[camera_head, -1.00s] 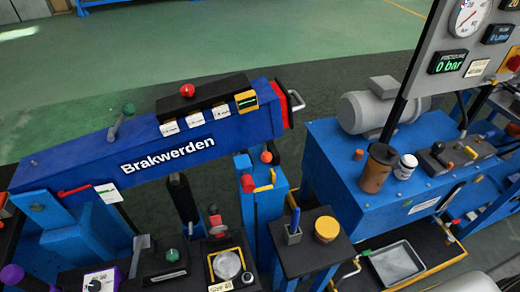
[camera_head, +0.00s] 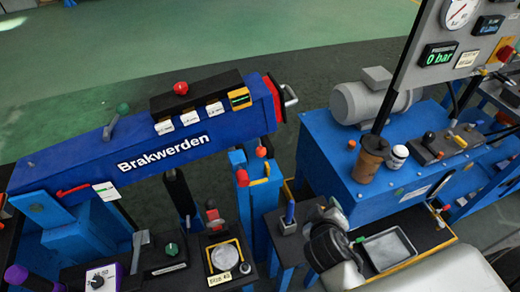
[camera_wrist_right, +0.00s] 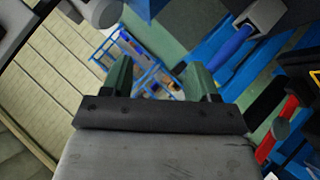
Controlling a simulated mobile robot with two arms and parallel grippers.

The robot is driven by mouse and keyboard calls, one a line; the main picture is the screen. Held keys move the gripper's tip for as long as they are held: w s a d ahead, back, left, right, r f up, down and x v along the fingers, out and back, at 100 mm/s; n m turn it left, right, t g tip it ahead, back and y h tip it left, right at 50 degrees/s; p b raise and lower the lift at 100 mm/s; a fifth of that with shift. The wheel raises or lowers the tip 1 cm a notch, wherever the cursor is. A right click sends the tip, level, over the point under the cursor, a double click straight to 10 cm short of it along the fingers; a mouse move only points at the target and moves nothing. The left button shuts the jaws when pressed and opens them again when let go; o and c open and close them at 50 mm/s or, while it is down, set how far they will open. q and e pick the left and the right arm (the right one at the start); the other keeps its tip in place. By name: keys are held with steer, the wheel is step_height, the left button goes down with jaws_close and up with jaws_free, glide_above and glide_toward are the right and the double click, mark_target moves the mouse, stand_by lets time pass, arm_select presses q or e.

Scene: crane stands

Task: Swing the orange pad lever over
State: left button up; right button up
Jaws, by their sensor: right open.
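An orange ball (camera_head: 261,152) tops a blue post right of centre in the head view, and an orange-red knob (camera_head: 243,178) with a yellow bar (camera_head: 260,181) sits just below it. I cannot tell for sure which of these is the orange pad lever. My right gripper (camera_head: 334,214) is to the right of and below them, clear of both, over the small dark stand. In the right wrist view its two green fingers (camera_wrist_right: 160,78) are wide apart with nothing between them. My left gripper is not in view.
A blue-handled tool (camera_head: 290,213) stands on the dark stand close left of my right gripper; its handle shows in the wrist view (camera_wrist_right: 234,48). The blue pump unit (camera_head: 325,165) and a grey tray (camera_head: 388,249) are on the right. The blue Brakwerden beam (camera_head: 225,147) crosses behind.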

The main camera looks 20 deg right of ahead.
steer(key=w+r+n+t+h, duration=0.1)
steer(key=w+r+n+t, duration=0.2)
steer(key=w+r+t, duration=0.15)
steer(key=n+t+y, duration=0.4)
steer(key=n+y, duration=0.4)
steer(key=n, duration=0.6)
glide_toward(262, 156)
steer(key=w, duration=0.1)
steer(key=shift+g, duration=0.25)
steer(key=w, duration=1.1)
steer(key=shift+a+r, duration=0.2)
steer(key=shift+a, duration=0.1)
steer(key=shift+s, duration=0.1)
jaws_close()
